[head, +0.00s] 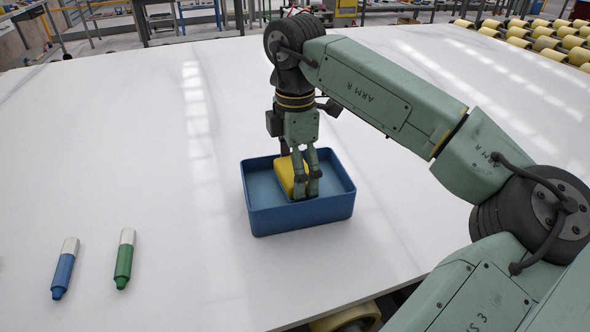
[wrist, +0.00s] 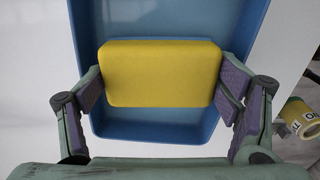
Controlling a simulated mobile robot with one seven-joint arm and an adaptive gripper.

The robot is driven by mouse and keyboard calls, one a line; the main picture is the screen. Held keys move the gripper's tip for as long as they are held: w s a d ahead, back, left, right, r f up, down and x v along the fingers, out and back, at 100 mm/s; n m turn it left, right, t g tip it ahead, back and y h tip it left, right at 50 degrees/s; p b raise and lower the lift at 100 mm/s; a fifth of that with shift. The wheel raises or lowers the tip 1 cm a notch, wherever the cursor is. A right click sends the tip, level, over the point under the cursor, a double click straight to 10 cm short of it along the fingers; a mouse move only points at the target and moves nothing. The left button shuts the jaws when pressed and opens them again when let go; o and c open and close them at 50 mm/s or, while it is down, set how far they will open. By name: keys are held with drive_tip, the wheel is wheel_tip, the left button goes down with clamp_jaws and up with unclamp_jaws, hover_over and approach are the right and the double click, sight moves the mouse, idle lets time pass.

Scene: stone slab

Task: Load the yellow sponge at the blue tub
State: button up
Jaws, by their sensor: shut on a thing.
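The blue tub (head: 300,218) stands on the white slab near its front edge, and its walls and floor also show in the wrist view (wrist: 150,128). The yellow sponge (head: 288,172) is inside the outline of the tub, between my fingers. In the wrist view the sponge (wrist: 160,74) spans between both finger pads. My gripper (head: 305,180) points down into the tub and is shut on the sponge; it also shows in the wrist view (wrist: 162,92). I cannot tell whether the sponge touches the tub floor.
A blue marker (head: 64,268) and a green marker (head: 124,260) lie on the slab at the left. The slab (head: 130,130) is clear around and behind the tub. Yellow rollers (head: 545,42) are at the back right. The slab's front edge is close to the tub.

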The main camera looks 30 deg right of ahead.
drive_tip(key=shift+r+p, duration=1.55)
drive_tip(key=shift+r, duration=1.45)
